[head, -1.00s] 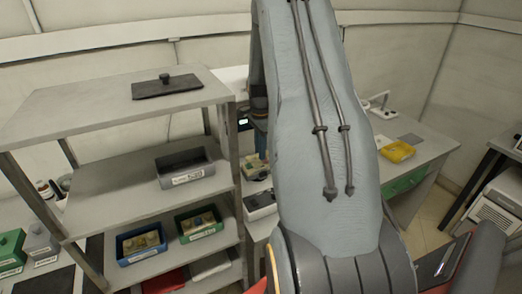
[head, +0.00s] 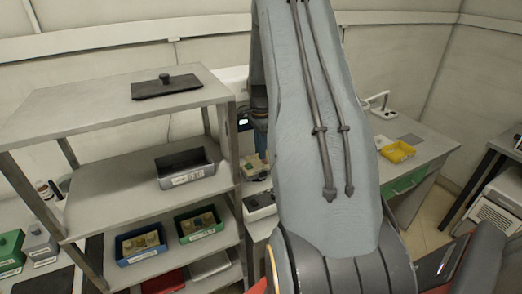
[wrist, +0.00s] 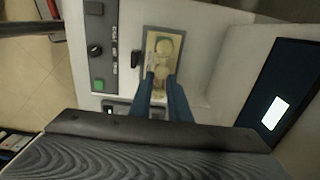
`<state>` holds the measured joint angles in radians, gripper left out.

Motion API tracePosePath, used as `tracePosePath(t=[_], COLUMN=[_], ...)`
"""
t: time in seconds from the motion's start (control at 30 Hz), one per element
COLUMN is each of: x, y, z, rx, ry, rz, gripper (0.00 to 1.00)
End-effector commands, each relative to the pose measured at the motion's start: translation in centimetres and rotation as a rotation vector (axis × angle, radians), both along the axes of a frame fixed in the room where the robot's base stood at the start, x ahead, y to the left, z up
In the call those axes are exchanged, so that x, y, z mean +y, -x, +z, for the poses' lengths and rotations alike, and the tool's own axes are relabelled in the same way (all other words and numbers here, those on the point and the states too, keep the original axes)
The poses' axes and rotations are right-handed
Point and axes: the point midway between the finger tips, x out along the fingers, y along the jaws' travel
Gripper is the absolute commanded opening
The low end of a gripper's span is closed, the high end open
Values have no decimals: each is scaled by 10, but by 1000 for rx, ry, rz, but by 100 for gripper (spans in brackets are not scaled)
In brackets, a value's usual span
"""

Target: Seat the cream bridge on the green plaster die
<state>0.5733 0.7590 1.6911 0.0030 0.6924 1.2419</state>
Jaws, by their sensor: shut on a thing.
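My gripper (wrist: 159,82) shows in the wrist view as two blue fingers closed on a small pale piece. This looks like the cream bridge (wrist: 158,72), mostly hidden between the fingertips. Just beyond the tips is a tan rectangular block (wrist: 147,39) with rounded cream lumps on top. I cannot tell whether it is the green plaster die, or whether the held piece touches it. In the head view the blue fingers (head: 262,152) point down beside the shelf, close above a small tan block (head: 250,168).
A light-coloured machine with a knob and a green button (wrist: 98,85) lies left of the block. A dark panel (wrist: 285,85) stands right. In the head view, a grey rack (head: 125,190) holds a blue bin (head: 125,258), a green bin (head: 185,236) and a dark bin (head: 187,180).

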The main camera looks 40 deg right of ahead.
Motion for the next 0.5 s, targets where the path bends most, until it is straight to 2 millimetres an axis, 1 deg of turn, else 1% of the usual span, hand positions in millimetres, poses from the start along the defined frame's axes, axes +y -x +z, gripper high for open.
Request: tracePosePath(t=[0.5], x=[0], y=[0], z=[-9], rx=[0], ry=[0], rz=[0], gripper=[0])
